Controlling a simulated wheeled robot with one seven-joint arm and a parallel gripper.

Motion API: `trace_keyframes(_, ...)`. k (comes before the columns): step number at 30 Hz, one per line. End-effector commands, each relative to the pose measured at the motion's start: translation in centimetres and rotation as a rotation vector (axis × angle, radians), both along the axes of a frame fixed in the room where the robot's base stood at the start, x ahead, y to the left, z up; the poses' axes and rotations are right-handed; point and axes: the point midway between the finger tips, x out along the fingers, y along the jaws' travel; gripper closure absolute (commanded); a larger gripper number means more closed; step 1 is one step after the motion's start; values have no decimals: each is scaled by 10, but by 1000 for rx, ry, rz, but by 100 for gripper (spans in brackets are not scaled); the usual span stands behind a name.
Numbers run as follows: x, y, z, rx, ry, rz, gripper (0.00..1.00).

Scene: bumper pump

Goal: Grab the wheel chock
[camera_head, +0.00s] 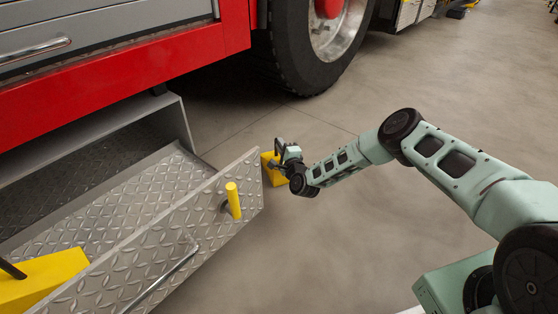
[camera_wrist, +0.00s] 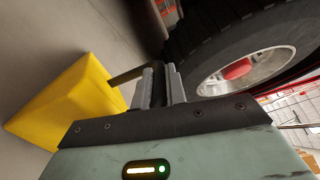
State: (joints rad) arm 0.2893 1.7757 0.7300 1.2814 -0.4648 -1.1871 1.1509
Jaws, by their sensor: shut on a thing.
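A yellow wheel chock (camera_head: 269,174) shows beyond the far end of the metal drawer, partly hidden by my gripper. In the wrist view the chock (camera_wrist: 75,97) fills the left side, and its dark bar handle (camera_wrist: 126,76) runs to my fingers. My gripper (camera_wrist: 160,84) is shut on this handle. In the head view my gripper (camera_head: 283,150) is at the chock's upper right side. I cannot tell whether the chock touches the floor. A second yellow chock (camera_head: 45,281) with a dark handle lies in the drawer at lower left.
The open diamond-plate drawer (camera_head: 150,214) sticks out below the red truck body (camera_head: 120,78), with a yellow upright grip (camera_head: 233,200) and a bar handle on its front. A large truck tyre (camera_head: 293,52) stands behind the chock. The floor (camera_head: 340,240) at the centre and right is clear.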

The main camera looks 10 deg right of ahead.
Motion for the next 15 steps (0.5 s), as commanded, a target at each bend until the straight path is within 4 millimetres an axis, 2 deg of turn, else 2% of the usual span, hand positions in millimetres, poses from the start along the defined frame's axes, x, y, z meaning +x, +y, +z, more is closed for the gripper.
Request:
trace_keyframes(5,1,0,11,1,-6,-1,100)
trace_keyframes(15,2,0,67,1,-8,-1,100)
